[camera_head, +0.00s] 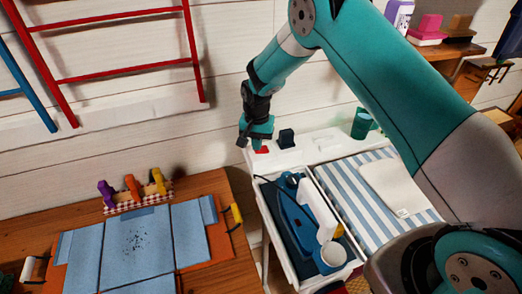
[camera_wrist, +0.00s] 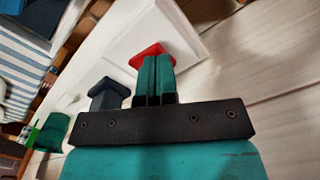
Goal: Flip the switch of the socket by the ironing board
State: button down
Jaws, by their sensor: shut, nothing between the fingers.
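A white wall socket (camera_wrist: 185,32) carries a red switch (camera_wrist: 150,52) and a dark plug (camera_wrist: 107,95). In the head view the red switch (camera_head: 262,150) shows just below my fingertips, with the plug (camera_head: 286,138) to its right. My gripper (camera_wrist: 156,70) is shut and empty, its teal fingers pointing at the red switch and overlapping its edge in the wrist view. I cannot tell whether they touch it, or which way the switch is set. My gripper (camera_head: 259,142) also shows in the head view. The ironing board (camera_head: 349,192) with a blue-and-white striped cover stands to the right below the socket.
A blue iron (camera_head: 292,216) lies in a tray at the board's left end. A green cup (camera_head: 361,124) stands behind the board. A wooden table (camera_head: 215,272) with blue cloth panels is at lower left. Red rails (camera_head: 120,75) hang on the wall, upper left.

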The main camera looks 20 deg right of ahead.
jog(key=shift+f, duration=0.3)
jog(key=shift+r, duration=0.2)
jog(key=shift+r+p, duration=2)
jog(key=shift+r, duration=1.3)
jog(key=shift+r, duration=0.1)
